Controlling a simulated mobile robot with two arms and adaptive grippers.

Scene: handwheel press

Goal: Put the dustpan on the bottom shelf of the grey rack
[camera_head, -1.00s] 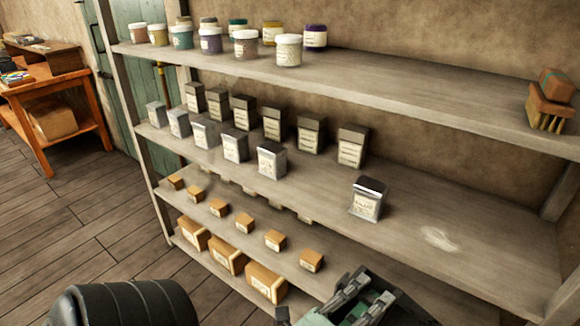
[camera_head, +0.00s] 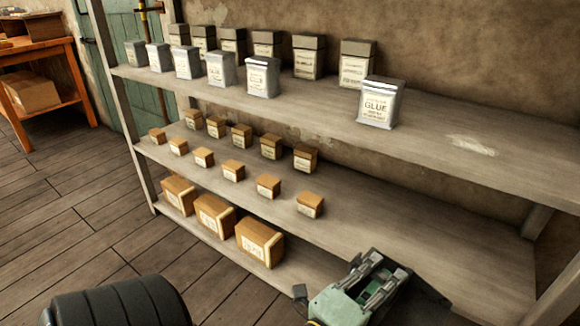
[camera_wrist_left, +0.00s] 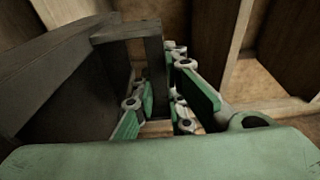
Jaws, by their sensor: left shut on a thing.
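My left gripper (camera_head: 384,274) is at the lower right of the head view, in front of the lower part of the grey rack (camera_head: 470,150). It is shut on the dustpan (camera_head: 428,304), a dark piece partly hidden behind the fingers. In the left wrist view the dustpan (camera_wrist_left: 60,75) is a dark grey shape with a raised wall, left of and between the green-padded fingers (camera_wrist_left: 165,90). The rack's bottom shelf (camera_head: 305,270) holds several labelled orange-brown boxes at its left. Its right part is hidden by my gripper. My right gripper is not in view.
The shelf above (camera_head: 420,238) holds small brown boxes (camera_head: 268,186) at its left and is bare at its right. Higher up stand glue tins (camera_head: 380,103) and grey boxes. A rack post (camera_head: 560,300) stands at the right. An orange table (camera_head: 60,50) is far left.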

